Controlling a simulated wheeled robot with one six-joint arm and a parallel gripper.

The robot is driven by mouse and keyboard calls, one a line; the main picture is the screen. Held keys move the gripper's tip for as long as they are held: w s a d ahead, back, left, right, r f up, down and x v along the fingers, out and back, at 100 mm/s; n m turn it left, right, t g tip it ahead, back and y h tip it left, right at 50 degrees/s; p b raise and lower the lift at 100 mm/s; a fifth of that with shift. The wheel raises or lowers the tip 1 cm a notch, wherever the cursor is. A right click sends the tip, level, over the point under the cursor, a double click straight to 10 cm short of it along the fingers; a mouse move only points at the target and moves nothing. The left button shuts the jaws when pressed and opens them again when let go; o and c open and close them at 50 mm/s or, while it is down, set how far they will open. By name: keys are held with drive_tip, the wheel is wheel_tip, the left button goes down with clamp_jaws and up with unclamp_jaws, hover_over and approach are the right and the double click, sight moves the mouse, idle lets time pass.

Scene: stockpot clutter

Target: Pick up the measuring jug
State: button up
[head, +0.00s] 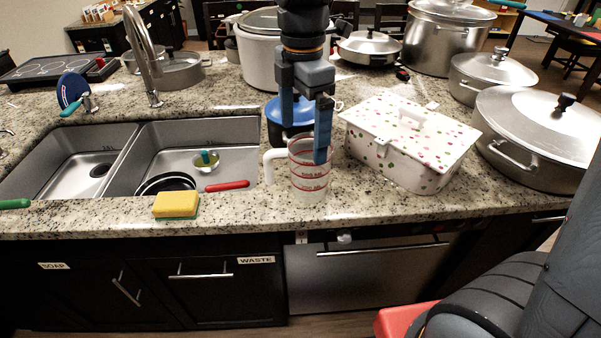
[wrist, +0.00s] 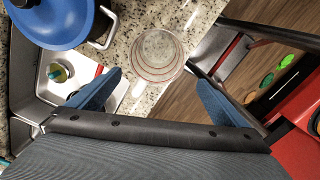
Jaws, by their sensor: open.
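The measuring jug (head: 309,180) is clear with red markings and stands upright near the front edge of the granite counter. Its white handle points left in the head view. In the wrist view the jug (wrist: 158,52) shows as a round rim beyond the fingertips, centred between them. My gripper (head: 304,143) points down over the jug, open and empty, with blue fingers. In the head view one finger overlaps the jug's upper right; whether it touches is unclear. The spread fingers also show in the wrist view (wrist: 159,80), with clear space between them.
A blue-lidded pot (head: 268,125) stands close behind the jug. A spotted box (head: 400,150) is just right of it, with large steel pots (head: 540,120) further right. The double sink (head: 130,150) and a yellow sponge (head: 176,204) are to the left.

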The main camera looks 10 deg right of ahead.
sight(304, 163)
drive_tip(key=shift+w+d+f+p, duration=0.15)
drive_tip(key=shift+f+p, duration=0.1)
drive_tip(key=shift+f, duration=1.35)
drive_tip(key=shift+w+f+p, duration=0.2)
drive_tip(key=shift+f, duration=1.4)
drive_tip(key=shift+w+d+f+p, duration=0.15)
drive_tip(key=shift+f+p, duration=0.1)
drive_tip(key=shift+f, duration=1.35)
drive_tip(key=shift+a, duration=0.1)
drive_tip(key=c, duration=1.2)
